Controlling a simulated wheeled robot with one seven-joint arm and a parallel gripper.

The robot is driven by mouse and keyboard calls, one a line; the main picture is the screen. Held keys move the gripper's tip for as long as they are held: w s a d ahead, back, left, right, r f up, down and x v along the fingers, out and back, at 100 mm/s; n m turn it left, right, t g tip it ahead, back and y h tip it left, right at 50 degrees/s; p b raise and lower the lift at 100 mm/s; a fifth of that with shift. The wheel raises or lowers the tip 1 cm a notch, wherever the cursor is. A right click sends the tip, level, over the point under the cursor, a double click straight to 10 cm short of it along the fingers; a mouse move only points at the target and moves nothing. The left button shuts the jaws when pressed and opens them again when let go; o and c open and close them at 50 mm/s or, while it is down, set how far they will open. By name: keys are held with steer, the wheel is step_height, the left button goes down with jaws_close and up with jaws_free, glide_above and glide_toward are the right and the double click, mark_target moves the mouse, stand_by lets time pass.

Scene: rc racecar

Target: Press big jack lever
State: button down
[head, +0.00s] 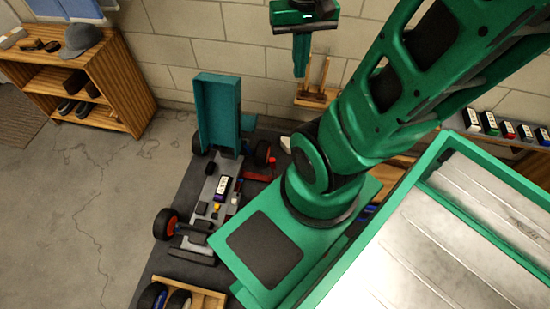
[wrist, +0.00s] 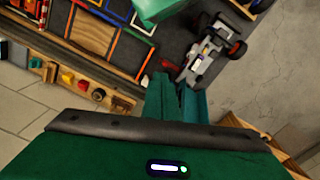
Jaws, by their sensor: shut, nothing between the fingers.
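My gripper (head: 300,73) is green and hangs fingers-down near the back wall, high in the head view. In the wrist view its shut fingers (wrist: 162,98) show at the middle, with nothing held. The racecar (head: 217,203) lies on the dark mat, a grey chassis with black tyres and red hubs; it also shows in the wrist view (wrist: 204,58). A red part (head: 260,173), possibly the jack with its lever, sits right of the chassis, partly behind my arm. My gripper appears apart from it. I cannot tell the big jack lever clearly in either view.
A tall teal panel (head: 219,112) stands at the car's far end. A wooden shelf (head: 95,72) stands left. A wooden tool rack (head: 316,95) is on the wall below my gripper. A wooden tray of wheels (head: 190,292) is at the front. The floor left is clear.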

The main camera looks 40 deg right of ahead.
steer(key=w+d+f+m, duration=0.1)
steer(key=w+d+f, duration=0.5)
steer(key=w+f, duration=0.4)
steer(key=w+d+f+m, duration=0.2)
steer(key=w+d+f, duration=0.4)
steer(key=f, duration=0.5)
step_height(320, 180, down, 34)
steer(key=m+y, duration=0.1)
steer(key=m, duration=0.2)
steer(key=shift+w+d+r, duration=0.2)
steer(key=shift+w, duration=0.1)
steer(key=shift+f, duration=0.1)
